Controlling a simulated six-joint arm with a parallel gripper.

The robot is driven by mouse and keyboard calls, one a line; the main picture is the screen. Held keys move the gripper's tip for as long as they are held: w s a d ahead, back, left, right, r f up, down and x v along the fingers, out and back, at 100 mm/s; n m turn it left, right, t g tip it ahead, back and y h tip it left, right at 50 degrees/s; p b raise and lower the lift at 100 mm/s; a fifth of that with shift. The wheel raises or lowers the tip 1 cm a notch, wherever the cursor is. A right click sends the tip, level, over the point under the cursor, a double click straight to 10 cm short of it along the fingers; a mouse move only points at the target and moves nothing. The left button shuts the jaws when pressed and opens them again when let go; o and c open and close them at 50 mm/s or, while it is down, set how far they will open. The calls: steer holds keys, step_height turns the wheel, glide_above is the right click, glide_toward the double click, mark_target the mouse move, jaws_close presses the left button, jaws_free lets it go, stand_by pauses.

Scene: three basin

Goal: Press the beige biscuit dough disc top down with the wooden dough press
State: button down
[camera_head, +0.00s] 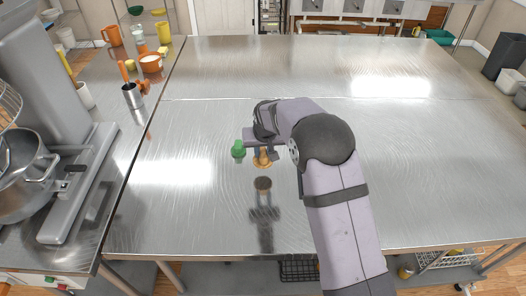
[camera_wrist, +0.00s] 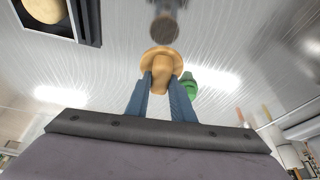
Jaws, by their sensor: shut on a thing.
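My gripper (camera_head: 261,151) is shut on the wooden dough press (camera_head: 262,162). In the wrist view the blue fingers (camera_wrist: 165,86) pinch the narrow handle of the press (camera_wrist: 160,62), and its wide round end points away from them. The press seems held above the steel table, with its dark reflection below it. A beige disc (camera_wrist: 45,8), which looks like the biscuit dough, shows at the top left of the wrist view in a dark square tray (camera_wrist: 88,22), apart from the press and cut off by the frame. I cannot make out the disc in the head view.
A green knobbed object (camera_head: 238,149) stands on the steel table (camera_head: 210,215) just left of my gripper. A mixer (camera_head: 50,120) and orange containers (camera_head: 150,63) are on the left counter. The rest of the visible tabletop is mostly clear; my arm hides part of it.

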steer(key=shift+w+d+r, duration=0.1)
steer(key=shift+w+d, duration=0.05)
steer(key=shift+d, duration=0.45)
steer(key=w+d+r+m, duration=0.2)
steer(key=d+r, duration=0.2)
steer(key=d, duration=0.5)
steer(key=s+d+r+m+h+p, duration=0.25)
steer(key=d+r, duration=0.25)
steer(key=d, duration=0.6)
steer(key=shift+s+a+f+n+y+b, duration=0.2)
steer(key=shift+s+f+n+y, duration=0.15)
steer(key=shift+s+f+n, duration=0.3)
steer(key=shift+s+a+f+n+y+b, duration=0.15)
steer(key=shift+s+a+f+n+y, duration=0.2)
steer(key=shift+s, duration=0.35)
steer(key=shift+s+a+f+n+y+b, duration=0.1)
steer(key=shift+s+f+n+y+b, duration=0.1)
steer(key=shift+s+f+n+y, duration=0.3)
steer(key=shift+s+n, duration=0.2)
steer(key=shift+n, duration=0.05)
steer(key=shift+f, duration=0.1)
steer(key=shift+f+b, duration=2.05)
steer(key=shift+f, duration=0.6)
steer(key=shift+f, duration=0.25)
